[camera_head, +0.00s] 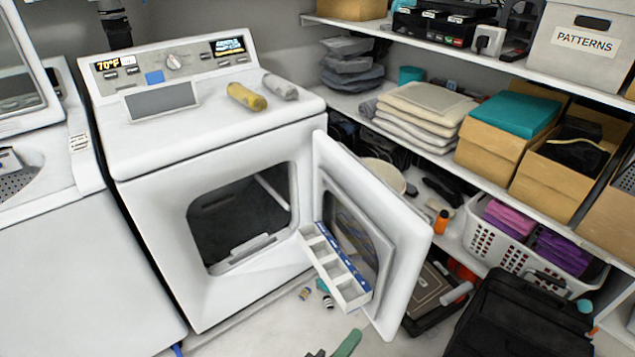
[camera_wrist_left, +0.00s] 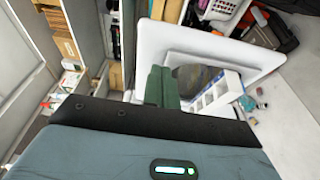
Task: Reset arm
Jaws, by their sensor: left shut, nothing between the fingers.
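My left gripper (camera_head: 346,343) shows at the bottom edge of the head view as a green finger with a dark part beside it. In the left wrist view its green fingers (camera_wrist_left: 161,87) are together and hold nothing. It is apart from the open dryer door (camera_head: 408,240). A white divided box (camera_head: 335,268) with a blue-patterned side is by the inner face of that door; it also shows in the left wrist view (camera_wrist_left: 215,95), beyond the fingers. My right gripper is not in view.
The white dryer (camera_head: 150,230) stands open and its drum looks dark. A few small items (camera_head: 305,293) lie on the floor near the door. Shelves at right hold folded cloths (camera_head: 425,105), boxes and a white basket (camera_head: 500,243). A black bag-like object (camera_head: 515,315) is at lower right.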

